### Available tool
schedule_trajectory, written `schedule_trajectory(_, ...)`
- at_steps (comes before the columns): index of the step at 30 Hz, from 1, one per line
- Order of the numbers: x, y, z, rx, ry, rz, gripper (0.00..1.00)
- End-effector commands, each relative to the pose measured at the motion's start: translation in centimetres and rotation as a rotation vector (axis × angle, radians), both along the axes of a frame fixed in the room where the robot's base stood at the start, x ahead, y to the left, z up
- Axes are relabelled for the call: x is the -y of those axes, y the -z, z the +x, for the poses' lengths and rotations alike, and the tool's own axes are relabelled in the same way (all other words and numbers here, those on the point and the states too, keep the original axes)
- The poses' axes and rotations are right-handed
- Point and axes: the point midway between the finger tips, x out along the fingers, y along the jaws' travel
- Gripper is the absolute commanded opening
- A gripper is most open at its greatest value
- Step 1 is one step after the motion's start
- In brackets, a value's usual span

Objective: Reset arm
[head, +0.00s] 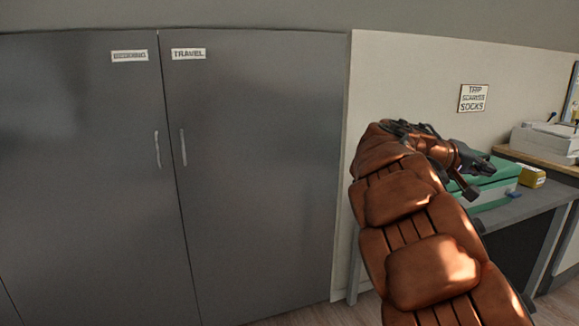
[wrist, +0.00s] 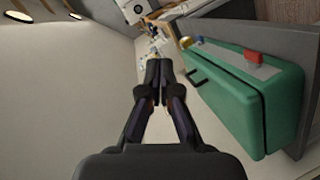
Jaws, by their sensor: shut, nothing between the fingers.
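My gripper (head: 485,168) is at the right in the head view, at the end of my raised, bent arm. It points right, in front of a green case (head: 500,184) on a grey desk. In the wrist view my gripper (wrist: 159,66) is shut and empty, with its fingertips together. The green case also shows in the wrist view (wrist: 235,105), to the right of the fingers and apart from them. My arm hides part of the desk and case in the head view.
A grey cabinet (head: 90,200) with two closed doors fills the left, one labelled TRAVEL. The grey desk (head: 520,208) stands at right, with a yellow box (head: 531,177) and a white printer-like device (head: 545,140) nearby. A sign (head: 473,98) hangs on the pale wall.

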Motion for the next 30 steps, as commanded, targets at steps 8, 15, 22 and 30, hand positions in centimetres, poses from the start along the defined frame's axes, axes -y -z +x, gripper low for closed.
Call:
schedule_trajectory(8, -0.2, -2.8, -9.5, -0.066, 0.081, 0.251, 0.00)
schedule_trajectory(15, -3.2, -2.4, -17.0, -0.136, 0.104, 0.496, 0.00)
schedule_trajectory(22, -8.3, -1.8, -23.9, -0.220, 0.086, 0.738, 0.00)
schedule_trajectory(30, -16.4, -1.7, -32.1, -0.360, 0.023, 1.013, 0.00)
